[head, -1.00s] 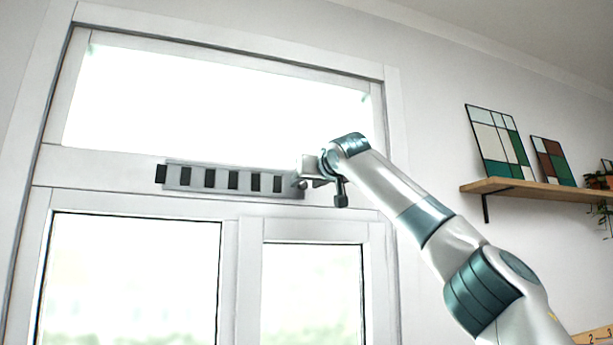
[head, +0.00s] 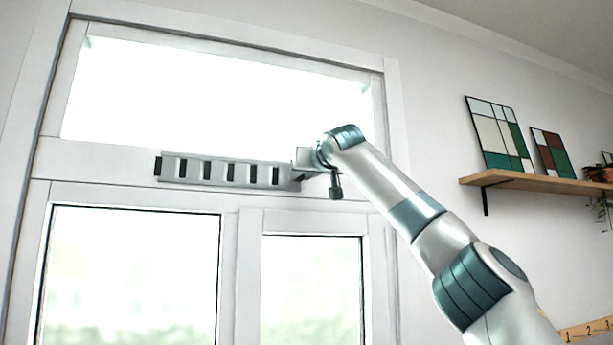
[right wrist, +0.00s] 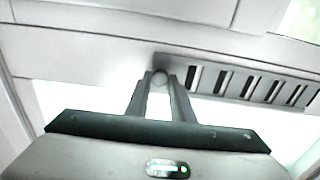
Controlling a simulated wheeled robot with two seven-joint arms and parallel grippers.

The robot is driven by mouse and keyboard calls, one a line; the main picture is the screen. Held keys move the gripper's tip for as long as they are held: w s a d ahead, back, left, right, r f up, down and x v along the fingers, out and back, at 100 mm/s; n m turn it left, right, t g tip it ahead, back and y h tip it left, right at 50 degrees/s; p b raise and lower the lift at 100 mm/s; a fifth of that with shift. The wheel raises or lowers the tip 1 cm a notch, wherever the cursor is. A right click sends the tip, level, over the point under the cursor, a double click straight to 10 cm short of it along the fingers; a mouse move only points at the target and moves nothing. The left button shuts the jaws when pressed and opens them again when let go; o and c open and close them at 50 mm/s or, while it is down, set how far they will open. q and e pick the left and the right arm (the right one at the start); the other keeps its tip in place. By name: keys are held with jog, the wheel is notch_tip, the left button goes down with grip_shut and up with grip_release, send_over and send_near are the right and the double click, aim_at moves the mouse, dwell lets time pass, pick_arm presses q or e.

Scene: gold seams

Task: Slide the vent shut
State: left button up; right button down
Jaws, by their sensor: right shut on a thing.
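The vent (head: 218,172) is a long grey slotted strip on the window frame's crossbar, between the upper pane and the lower panes. Its dark slots show as narrow openings, partly covered by the grey slide. In the right wrist view the vent (right wrist: 236,84) runs off to the right with several dark slots. My right gripper (head: 306,172) is at the vent's right end. In the right wrist view its two fingers (right wrist: 160,80) are shut on a small round knob (right wrist: 160,77) at the end of the vent. My left gripper is not in view.
The white window frame (head: 100,193) surrounds the vent. A wooden shelf (head: 530,184) with coloured glass panels (head: 498,136) is on the wall at the right, clear of my arm. A numbered wooden strip (head: 588,329) is at the lower right.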

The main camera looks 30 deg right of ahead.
jog(key=shift+w+a+r, duration=0.1)
jog(key=shift+a+r, duration=0.05)
jog(key=shift+a, duration=0.45)
jog(key=shift+w+a+r, duration=0.1)
jog(key=shift+a+r, duration=0.05)
jog(key=shift+a, duration=0.4)
jog(key=shift+f, duration=0.15)
jog(key=c, duration=1.6)
grip_release()
jog(key=shift+o, duration=0.3)
jog(key=shift+a, duration=0.2)
jog(key=shift+w+f, duration=0.1)
jog(key=shift+d+f+b, duration=0.1)
jog(key=shift+b, duration=0.2)
